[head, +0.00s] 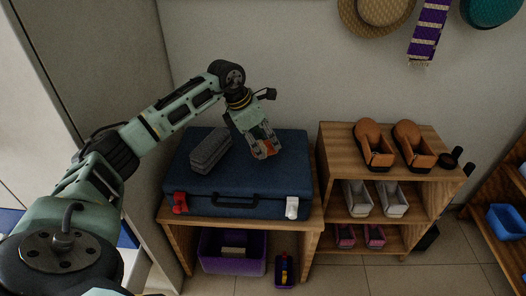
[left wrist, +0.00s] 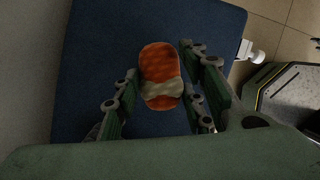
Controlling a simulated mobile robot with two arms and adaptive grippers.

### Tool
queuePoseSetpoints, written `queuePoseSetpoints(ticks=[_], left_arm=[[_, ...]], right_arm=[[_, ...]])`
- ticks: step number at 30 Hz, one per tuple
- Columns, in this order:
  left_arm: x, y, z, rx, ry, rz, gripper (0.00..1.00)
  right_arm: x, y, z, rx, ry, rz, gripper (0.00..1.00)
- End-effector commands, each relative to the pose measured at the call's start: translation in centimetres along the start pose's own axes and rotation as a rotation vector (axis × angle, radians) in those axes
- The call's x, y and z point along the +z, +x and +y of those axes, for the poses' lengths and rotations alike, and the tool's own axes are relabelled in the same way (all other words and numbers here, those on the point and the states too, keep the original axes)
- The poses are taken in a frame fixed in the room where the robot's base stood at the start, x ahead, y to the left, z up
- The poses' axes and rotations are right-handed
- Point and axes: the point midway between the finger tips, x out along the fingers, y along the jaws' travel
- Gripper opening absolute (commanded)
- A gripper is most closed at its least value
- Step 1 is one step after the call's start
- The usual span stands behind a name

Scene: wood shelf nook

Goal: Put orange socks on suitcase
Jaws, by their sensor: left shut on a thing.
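The blue suitcase (head: 240,185) lies flat on a wooden bench in the head view. Its blue top also fills much of the left wrist view (left wrist: 100,60). My left gripper (head: 264,148) is over the right part of the suitcase top, pointing down. It is shut on the orange socks (left wrist: 160,75), an orange roll with a pale band, seen between the fingers in the left wrist view. Only a bit of orange shows between the fingers in the head view. I cannot tell whether the socks touch the suitcase. My right gripper is not in view.
A grey ribbed case (head: 210,150) lies on the suitcase, left of my gripper. A wooden shelf (head: 335,150) with brown shoes (head: 375,150) stands to the right. A purple bin (head: 232,262) sits under the bench. The suitcase's front right top is clear.

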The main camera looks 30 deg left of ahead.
Motion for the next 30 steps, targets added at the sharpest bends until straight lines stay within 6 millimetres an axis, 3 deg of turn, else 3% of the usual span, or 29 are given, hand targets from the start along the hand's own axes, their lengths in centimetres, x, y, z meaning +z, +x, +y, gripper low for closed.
queuePoseSetpoints(ticks=[8,20,21,27,30], left_arm=[[-1.5,3.4,-0.1,-0.003,-0.002,0.003,0.13],[-1.6,3.8,-0.1,-0.001,-0.001,0.001,0.13],[-1.6,3.8,-0.1,-0.001,-0.001,0.001,0.40],[-1.6,3.8,-0.1,-0.001,-0.001,0.002,0.57],[-1.6,3.8,-0.1,-0.001,-0.001,0.002,0.57]], right_arm=[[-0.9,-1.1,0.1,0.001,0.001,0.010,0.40],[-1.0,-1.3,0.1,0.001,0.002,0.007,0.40],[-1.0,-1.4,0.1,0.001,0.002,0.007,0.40],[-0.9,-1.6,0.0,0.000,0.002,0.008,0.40],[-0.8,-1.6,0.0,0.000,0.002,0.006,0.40]])
